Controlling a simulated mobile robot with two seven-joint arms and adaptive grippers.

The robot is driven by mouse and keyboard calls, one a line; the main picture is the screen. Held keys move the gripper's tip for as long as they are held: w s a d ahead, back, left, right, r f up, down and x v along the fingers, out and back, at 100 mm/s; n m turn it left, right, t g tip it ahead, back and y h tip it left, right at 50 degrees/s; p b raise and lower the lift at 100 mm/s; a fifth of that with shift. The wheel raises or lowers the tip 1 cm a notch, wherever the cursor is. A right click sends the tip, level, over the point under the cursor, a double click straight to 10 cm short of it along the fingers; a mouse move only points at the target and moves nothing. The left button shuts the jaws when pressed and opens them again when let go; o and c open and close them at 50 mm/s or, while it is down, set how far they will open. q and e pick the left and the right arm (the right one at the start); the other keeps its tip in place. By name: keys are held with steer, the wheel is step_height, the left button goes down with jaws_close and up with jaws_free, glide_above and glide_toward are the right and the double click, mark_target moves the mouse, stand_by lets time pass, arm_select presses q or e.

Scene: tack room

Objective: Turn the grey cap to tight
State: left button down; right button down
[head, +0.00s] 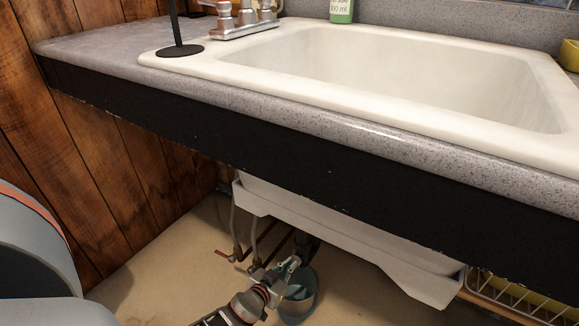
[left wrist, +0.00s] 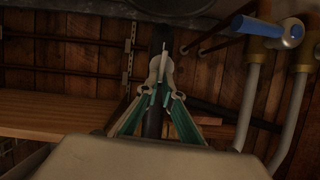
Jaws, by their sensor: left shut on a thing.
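My left gripper (head: 289,266) reaches in under the sink, at the dark drain pipe (head: 306,244) and above a bucket. The left wrist view shows its two green-sided fingers (left wrist: 161,88) closed together in front of the upright dark pipe (left wrist: 160,38). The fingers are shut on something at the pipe. My right gripper is in neither view.
The white sink (head: 400,75) sits in a grey counter with a black front edge (head: 300,165) above my arm. A blue-grey bucket (head: 305,302) stands below the gripper. Supply pipes with a red handle (head: 222,254) and a blue handle (left wrist: 262,28) are close by. A wire rack (head: 515,297) stands right.

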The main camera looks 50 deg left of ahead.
mark_target(298, 265)
arm_select(q)
steer(key=shift+d+f+m+y+b, duration=0.15)
steer(key=shift+d+m+y+b, duration=0.3)
steer(key=shift+m, duration=0.25)
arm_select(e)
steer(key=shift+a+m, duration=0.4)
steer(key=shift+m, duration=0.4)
arm_select(q)
steer(key=m+y, duration=0.1)
steer(key=m, duration=0.1)
steer(key=d+f+m+y, duration=0.1)
steer(key=m+y, duration=0.1)
steer(key=m, duration=0.1)
steer(key=d+m+y+b, duration=0.1)
steer(key=m, duration=0.1)
steer(key=shift+w+f+m+y, duration=0.25)
steer(key=shift+f+m, duration=0.1)
steer(key=shift+m, duration=0.05)
steer(key=shift+f+m+t+y, duration=0.25)
steer(key=shift+m+t+y, duration=0.15)
steer(key=shift+m, duration=0.4)
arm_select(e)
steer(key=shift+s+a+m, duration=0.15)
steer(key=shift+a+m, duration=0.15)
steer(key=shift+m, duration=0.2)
arm_select(q)
steer(key=shift+s+f+m+y, duration=0.1)
steer(key=shift+f+m+y, duration=0.2)
steer(key=shift+m, duration=0.4)
steer(key=shift+a, duration=0.1)
